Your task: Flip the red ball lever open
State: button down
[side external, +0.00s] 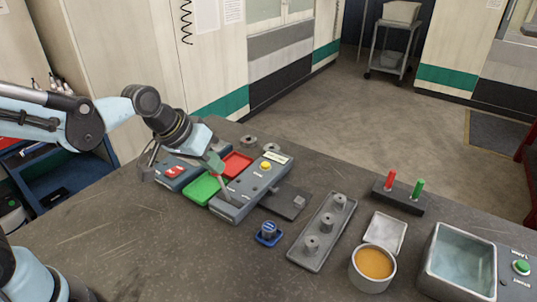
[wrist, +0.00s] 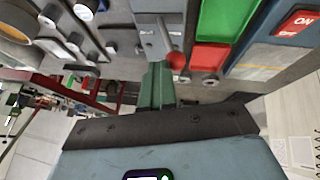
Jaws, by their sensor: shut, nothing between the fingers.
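The red ball (wrist: 178,60) sits on the end of a short metal lever (wrist: 166,35) on a grey control box, which shows in the wrist view (wrist: 148,38) and in the side view (side external: 250,192). In the side view the ball cannot be made out clearly near my gripper. My gripper (side external: 215,168) is low over the near left part of the box. Its green fingers, also in the wrist view (wrist: 157,68), are shut and empty. The ball is just right of the fingertips in the wrist view; whether they touch I cannot tell.
A green tray (side external: 205,190) and a red tray (side external: 237,164) lie left of the box, with a red-switch unit (side external: 172,172) beyond. A blue-based knob (side external: 268,233), a pegged plate (side external: 325,232) and a cup (side external: 372,268) stand right. The front left table is clear.

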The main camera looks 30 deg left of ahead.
jog(key=shift+a, duration=0.15)
jog(key=s+d+r, duration=0.1)
jog(key=s+r, duration=0.4)
jog(key=r, duration=0.5)
jog(key=shift+s+r, duration=0.25)
jog(key=shift+s, duration=0.1)
